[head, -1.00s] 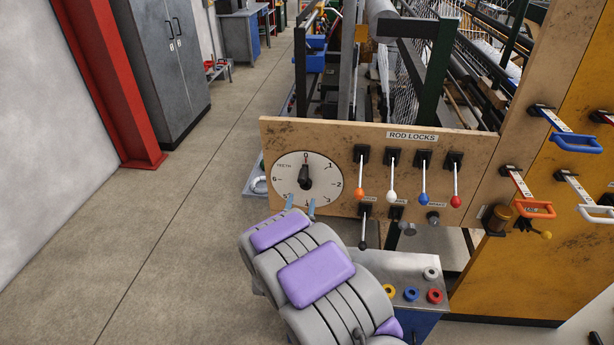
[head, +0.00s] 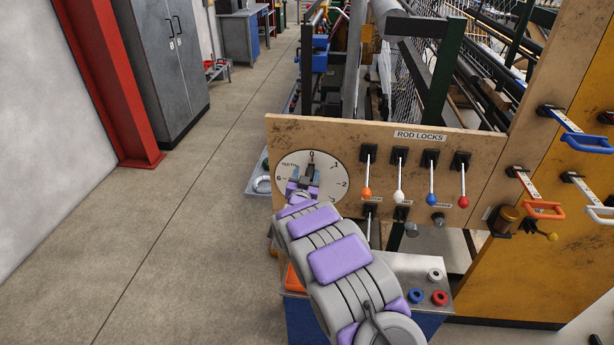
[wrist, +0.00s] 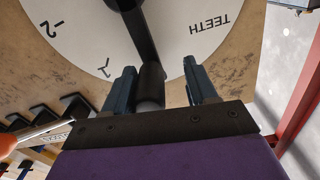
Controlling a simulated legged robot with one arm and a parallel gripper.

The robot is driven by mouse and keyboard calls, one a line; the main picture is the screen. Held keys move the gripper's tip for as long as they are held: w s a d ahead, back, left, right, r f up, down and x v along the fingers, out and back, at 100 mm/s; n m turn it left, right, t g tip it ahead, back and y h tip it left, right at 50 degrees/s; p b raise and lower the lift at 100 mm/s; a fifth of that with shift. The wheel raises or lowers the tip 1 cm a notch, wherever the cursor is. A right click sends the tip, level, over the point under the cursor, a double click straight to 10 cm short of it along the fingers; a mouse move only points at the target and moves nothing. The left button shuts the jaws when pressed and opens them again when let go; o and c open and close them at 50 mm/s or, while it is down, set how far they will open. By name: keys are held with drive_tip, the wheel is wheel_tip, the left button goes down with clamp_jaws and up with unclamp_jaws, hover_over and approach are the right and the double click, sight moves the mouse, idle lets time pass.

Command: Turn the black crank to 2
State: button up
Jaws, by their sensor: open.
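The black crank (wrist: 138,35) sits on a white round dial (head: 327,178) marked TEETH. In the wrist view, its arm runs down from the top edge to a dark cylindrical handle (wrist: 150,85). That handle lies between the two blue fingers of my gripper (wrist: 160,88), nearer the left finger, with a clear gap to the right one. My gripper (head: 306,173) is open in front of the dial and hides much of the crank in the head view. The crank's visible top is near the 0. The 2 (head: 344,184) is at the dial's right; it also shows in the wrist view (wrist: 45,30).
Several ROD LOCKS levers with coloured knobs, the nearest orange (head: 366,193), hang right of the dial on the wooden panel (head: 490,150). A metal-topped cart (head: 405,268) with coloured rings stands below. Open floor (head: 150,260) lies left.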

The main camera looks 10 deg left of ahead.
drive_tip(key=shift+a, duration=0.15)
drive_tip(key=shift+w+d+r, duration=0.1)
drive_tip(key=shift+d, duration=0.9)
drive_tip(key=shift+c, duration=0.9)
drive_tip(key=shift+a, duration=0.15)
drive_tip(key=c, duration=0.3)
drive_tip(key=shift+a, duration=0.4)
drive_tip(key=c, duration=0.3)
drive_tip(key=shift+c, duration=0.7)
drive_tip(key=shift+d, duration=0.15)
clamp_jaws()
